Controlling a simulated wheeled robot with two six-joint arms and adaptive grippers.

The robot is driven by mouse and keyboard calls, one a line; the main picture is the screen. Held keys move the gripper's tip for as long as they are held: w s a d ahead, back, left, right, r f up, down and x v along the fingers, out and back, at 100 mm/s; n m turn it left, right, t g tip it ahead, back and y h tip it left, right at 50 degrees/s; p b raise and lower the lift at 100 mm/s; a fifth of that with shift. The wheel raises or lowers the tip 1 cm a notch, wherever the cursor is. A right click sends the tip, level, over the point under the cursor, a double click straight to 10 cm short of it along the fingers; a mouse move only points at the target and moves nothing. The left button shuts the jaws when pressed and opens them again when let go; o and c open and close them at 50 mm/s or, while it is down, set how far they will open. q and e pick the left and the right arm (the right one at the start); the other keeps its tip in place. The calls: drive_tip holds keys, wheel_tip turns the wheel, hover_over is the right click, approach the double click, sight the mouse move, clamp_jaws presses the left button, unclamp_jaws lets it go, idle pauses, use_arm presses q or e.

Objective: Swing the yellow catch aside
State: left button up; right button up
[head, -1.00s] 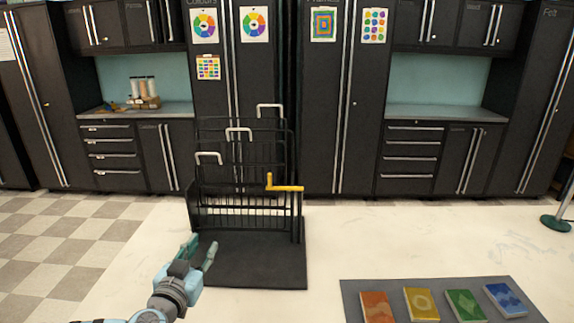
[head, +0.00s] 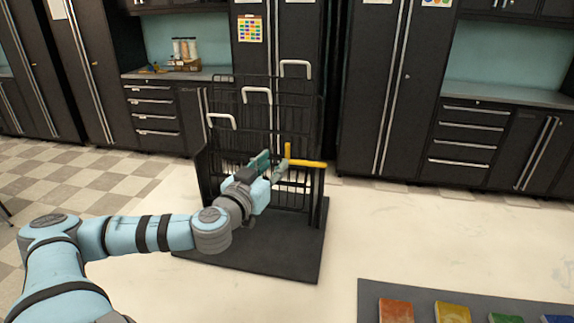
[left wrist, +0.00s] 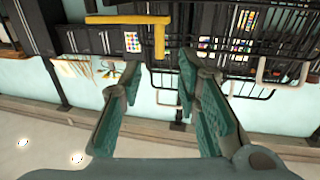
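The yellow catch (head: 306,163) is an L-shaped bar on the front of a black wire rack (head: 265,132). Its short end stands up and its long arm points right. My left gripper (head: 274,163) is just left of the catch's upright end in the head view. In the left wrist view the gripper (left wrist: 158,78) has its two green fingers spread apart with nothing between them. The catch (left wrist: 130,20) shows there beyond the fingertips, near the top. I cannot tell whether a finger touches it. My right gripper is not in view.
The rack stands on a black base board (head: 270,250). White handles (head: 257,95) stick up on its panels. A grey mat (head: 370,295) with several coloured blocks lies at the lower right. Dark cabinets (head: 365,90) line the back. The pale floor between is clear.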

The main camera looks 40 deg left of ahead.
sight(286, 150)
use_arm(q)
drive_tip(key=x, duration=0.3)
drive_tip(key=shift+w+f, duration=0.2)
drive_tip(key=shift+f, duration=0.2)
drive_tip(key=x, duration=0.3)
drive_tip(key=p+x, duration=0.1)
drive_tip(key=x, duration=0.1)
drive_tip(key=shift+a+r, duration=0.15)
drive_tip(key=shift+r, duration=0.25)
drive_tip(key=shift+w+f, duration=0.15)
drive_tip(key=shift+w, duration=0.2)
drive_tip(key=shift+s, duration=0.1)
clamp_jaws()
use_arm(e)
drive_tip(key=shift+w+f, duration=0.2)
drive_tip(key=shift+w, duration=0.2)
